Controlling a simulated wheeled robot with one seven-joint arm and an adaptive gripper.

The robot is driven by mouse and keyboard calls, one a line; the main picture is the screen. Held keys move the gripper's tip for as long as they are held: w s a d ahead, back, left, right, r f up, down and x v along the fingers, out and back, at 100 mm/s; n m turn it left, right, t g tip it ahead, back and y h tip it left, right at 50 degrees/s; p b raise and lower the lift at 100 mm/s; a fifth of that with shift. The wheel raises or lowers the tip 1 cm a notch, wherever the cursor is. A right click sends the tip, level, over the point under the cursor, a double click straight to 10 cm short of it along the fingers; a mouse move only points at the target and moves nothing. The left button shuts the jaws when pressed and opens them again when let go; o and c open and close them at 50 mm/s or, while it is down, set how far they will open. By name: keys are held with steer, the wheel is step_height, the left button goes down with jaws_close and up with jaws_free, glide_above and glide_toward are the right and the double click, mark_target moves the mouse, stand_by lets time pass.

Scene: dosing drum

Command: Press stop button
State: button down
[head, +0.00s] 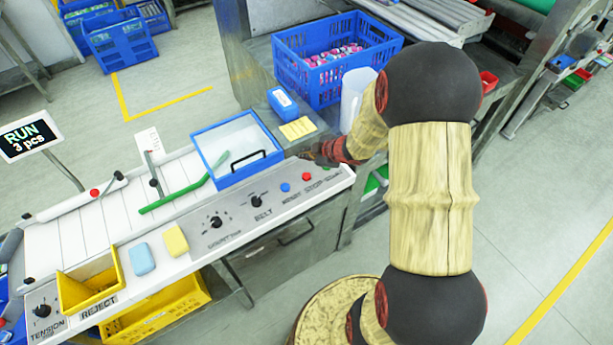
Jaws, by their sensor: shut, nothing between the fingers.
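The control panel (237,214) is the pale front strip of the conveyor bench, with printed labels and knobs. Near its right end sits a small red button (306,177), just above lettering that seems to read STOP. A blue button (285,187) is to its left, and a small green spot (327,168) shows to its right. My gripper (306,155) is shut and empty, pointing left, just above the red button in the picture. It appears apart from the button, but its height over the panel is hard to judge. My wrist hides part of the bench's far right end.
A blue-framed clear lid (237,150) with a black handle stands left of my gripper. Black knobs (257,201) sit on the panel left of the buttons. A sign (30,137) reads RUN, 3 pcs.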

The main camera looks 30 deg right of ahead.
steer(key=b, duration=0.7)
glide_above(305, 177)
step_height(305, 177, down, 7)
steer(key=shift+s+f, duration=0.1)
steer(key=shift+f, duration=0.05)
steer(key=shift+f+b, duration=0.45)
steer(key=shift+f, duration=0.2)
stand_by(0.4)
steer(key=shift+d+f, duration=0.1)
steer(key=shift+f, duration=0.3)
steer(key=shift+f+b, duration=0.45)
stand_by(0.7)
stand_by(0.3)
steer(key=shift+r+p, duration=0.9)
steer(key=shift+p, duration=0.15)
